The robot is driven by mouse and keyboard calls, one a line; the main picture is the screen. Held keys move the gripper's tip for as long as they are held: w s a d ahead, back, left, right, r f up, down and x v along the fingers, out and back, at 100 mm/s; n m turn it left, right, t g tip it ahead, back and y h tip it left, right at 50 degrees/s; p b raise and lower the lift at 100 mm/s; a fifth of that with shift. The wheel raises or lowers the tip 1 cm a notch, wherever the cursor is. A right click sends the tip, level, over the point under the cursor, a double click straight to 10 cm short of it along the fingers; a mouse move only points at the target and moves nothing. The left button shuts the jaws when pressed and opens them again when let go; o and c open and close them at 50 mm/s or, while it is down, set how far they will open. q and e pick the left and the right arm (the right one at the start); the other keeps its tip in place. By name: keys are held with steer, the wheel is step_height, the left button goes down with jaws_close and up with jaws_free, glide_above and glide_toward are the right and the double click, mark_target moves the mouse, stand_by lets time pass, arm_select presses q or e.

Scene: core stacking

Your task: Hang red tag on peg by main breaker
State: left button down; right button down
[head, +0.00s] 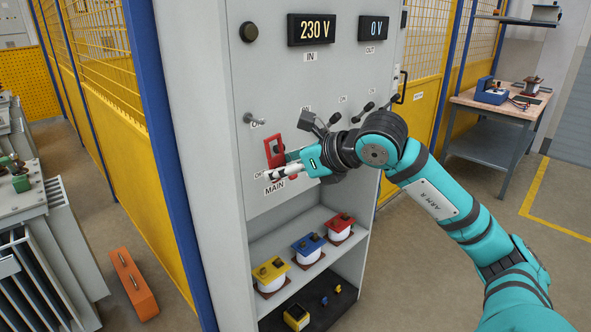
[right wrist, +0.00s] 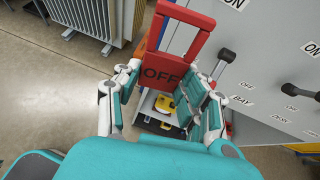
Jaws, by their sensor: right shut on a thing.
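My right gripper (head: 284,171) is shut on the red tag (head: 274,150), in front of the cabinet panel just above the MAIN label (head: 274,187). In the right wrist view the tag (right wrist: 166,74) is upright, with OFF on its body and an open rectangular loop above. The fingers (right wrist: 160,100) are on both sides of it. A short grey peg or lever (head: 256,119) sticks out up and left of the tag; I cannot tell which it is. The gripper and tag cover part of the main breaker area. Whether the tag touches the panel is unclear. My left gripper is not in view.
Below, a shelf holds yellow, blue and red-topped parts (head: 308,243). A blue post (head: 160,150) and yellow mesh fence stand at left.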

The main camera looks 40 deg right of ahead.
steer(key=shift+m+h, duration=0.9)
steer(key=w+p, duration=0.2)
steer(key=w, duration=0.1)
steer(key=w+d+r+p, duration=0.1)
steer(key=w+p, duration=0.2)
steer(key=w, duration=0.1)
steer(key=w+d+p, duration=0.1)
steer(key=w+p, duration=0.2)
steer(key=shift+w+r, duration=0.15)
steer(key=shift+w, duration=0.1)
stand_by(0.3)
stand_by(0.6)
steer(key=c, duration=0.7)
jaws_free()
steer(key=shift+o, duration=0.2)
steer(key=v, duration=1.2)
